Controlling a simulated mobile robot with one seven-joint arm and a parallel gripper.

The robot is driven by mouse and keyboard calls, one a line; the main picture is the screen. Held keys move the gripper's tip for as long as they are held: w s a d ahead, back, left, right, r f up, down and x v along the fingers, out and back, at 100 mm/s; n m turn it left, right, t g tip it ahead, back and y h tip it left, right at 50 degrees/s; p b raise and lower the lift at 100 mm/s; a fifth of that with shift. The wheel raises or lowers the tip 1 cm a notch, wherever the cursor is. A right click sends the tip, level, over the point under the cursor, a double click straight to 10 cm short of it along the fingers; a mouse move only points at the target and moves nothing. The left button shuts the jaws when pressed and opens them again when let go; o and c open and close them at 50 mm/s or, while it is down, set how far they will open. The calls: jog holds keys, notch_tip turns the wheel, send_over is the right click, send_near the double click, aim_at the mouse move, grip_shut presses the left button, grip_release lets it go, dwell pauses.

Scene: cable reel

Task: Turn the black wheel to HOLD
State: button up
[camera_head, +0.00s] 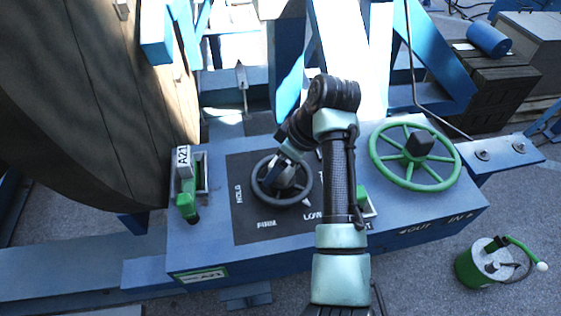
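The black wheel (267,199) lies on a dark panel on top of the blue console. White words stand around it: HOLD (239,193) on the left, FIRM (266,224) at the lower left and LOW (312,216) at the lower right. Another label on the right is mostly hidden by my arm. A small pale pointer (307,203) at the wheel's lower right side points toward LOW. My gripper (285,172) reaches down over the upper middle of the wheel, at or near its hub. Its fingertips are too small and hidden to tell whether they grip it.
A green spoked wheel (378,158) with a dark knob stands on the console's right. A green-handled lever (187,207) with an A21 tag is on its left. A large wooden reel (80,100) rises at the left. A green can (472,268) sits on the floor at the lower right.

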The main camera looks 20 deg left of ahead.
jog(key=shift+c, duration=0.2)
grip_shut()
